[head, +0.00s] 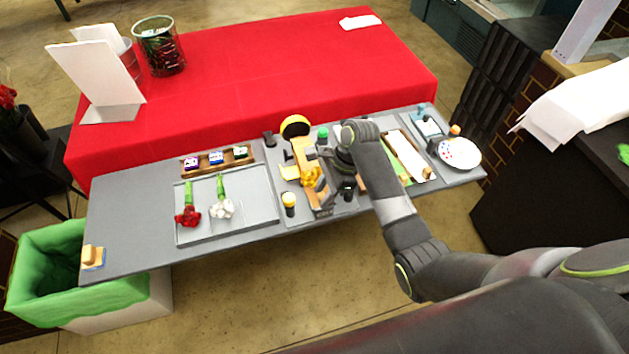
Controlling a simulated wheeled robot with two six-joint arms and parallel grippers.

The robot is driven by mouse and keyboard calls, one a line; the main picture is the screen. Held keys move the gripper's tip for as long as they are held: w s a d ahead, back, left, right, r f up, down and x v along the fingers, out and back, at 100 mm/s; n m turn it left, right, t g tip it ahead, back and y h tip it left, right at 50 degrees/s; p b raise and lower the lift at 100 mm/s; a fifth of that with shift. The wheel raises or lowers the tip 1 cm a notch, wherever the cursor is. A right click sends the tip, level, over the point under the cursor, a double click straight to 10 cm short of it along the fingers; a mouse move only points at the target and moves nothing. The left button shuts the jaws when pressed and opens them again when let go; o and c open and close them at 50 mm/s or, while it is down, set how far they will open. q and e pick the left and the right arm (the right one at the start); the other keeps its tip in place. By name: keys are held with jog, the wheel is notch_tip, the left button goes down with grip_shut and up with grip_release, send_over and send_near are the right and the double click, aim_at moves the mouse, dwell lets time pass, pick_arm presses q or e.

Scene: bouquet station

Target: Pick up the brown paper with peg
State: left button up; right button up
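My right arm reaches in from the lower right. Whether the fingers are open or shut is hard to see. White and green sheets (408,155) lie right of my forearm, with small tan peg-like pieces (427,173) at their near edge. A little brown shows beside the forearm, but my arm hides most of that area, so I cannot clearly make out the brown paper. My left gripper is out of view.
A grey tray (253,222) holds red and white flowers. A yellow-topped bottle (289,204) stands near the front edge. A white plate (460,153) is at the right end. A red-covered table (245,80) lies behind. The grey table's left part is mostly clear.

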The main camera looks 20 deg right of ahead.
grip_shut()
jog(key=shift+r, duration=0.1)
